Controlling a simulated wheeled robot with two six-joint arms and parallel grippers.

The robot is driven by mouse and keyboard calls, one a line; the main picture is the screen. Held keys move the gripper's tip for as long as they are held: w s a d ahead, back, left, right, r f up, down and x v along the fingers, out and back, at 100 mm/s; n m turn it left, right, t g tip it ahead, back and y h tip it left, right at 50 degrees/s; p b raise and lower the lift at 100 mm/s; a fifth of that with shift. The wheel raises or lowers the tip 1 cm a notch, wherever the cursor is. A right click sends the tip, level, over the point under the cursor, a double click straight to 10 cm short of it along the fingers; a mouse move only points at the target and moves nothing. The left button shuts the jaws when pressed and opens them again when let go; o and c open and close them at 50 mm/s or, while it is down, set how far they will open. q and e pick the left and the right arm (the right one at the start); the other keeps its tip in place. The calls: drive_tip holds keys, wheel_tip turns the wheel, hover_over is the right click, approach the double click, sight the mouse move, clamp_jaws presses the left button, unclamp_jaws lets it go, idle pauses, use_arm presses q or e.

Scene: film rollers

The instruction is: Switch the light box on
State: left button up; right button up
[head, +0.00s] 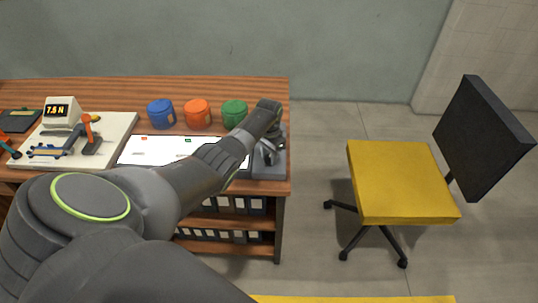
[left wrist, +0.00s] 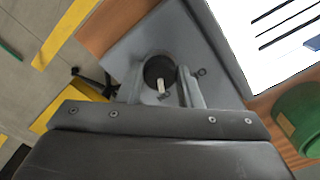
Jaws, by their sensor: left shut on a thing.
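The light box has a white panel (head: 160,152) on the bench, and its corner also shows in the left wrist view (left wrist: 275,40). I cannot tell from its brightness whether it is lit. At its right end is a grey control plate (head: 270,166), also in the left wrist view (left wrist: 125,48), with a dark round knob (left wrist: 155,68) bearing a pale pointer mark. My left gripper (head: 268,152) reaches down over this plate. In the left wrist view its fingers (left wrist: 160,84) stand on either side of the knob, shut on it. My right gripper is not seen.
Blue (head: 161,114), orange (head: 197,113) and green (head: 234,113) jars stand behind the panel. A pale board with a force gauge (head: 62,112) sits at left. A yellow chair (head: 400,180) stands right of the bench, with bare floor between.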

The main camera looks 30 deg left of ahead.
sight(269, 156)
use_arm(q)
drive_tip(key=shift+w+r, duration=0.1)
drive_tip(key=o, duration=1)
wheel_tip(269, 156, up, 17)
drive_tip(key=shift+r+b, duration=0.2)
drive_tip(key=shift+b, duration=0.1)
drive_tip(key=shift+f, duration=0.15)
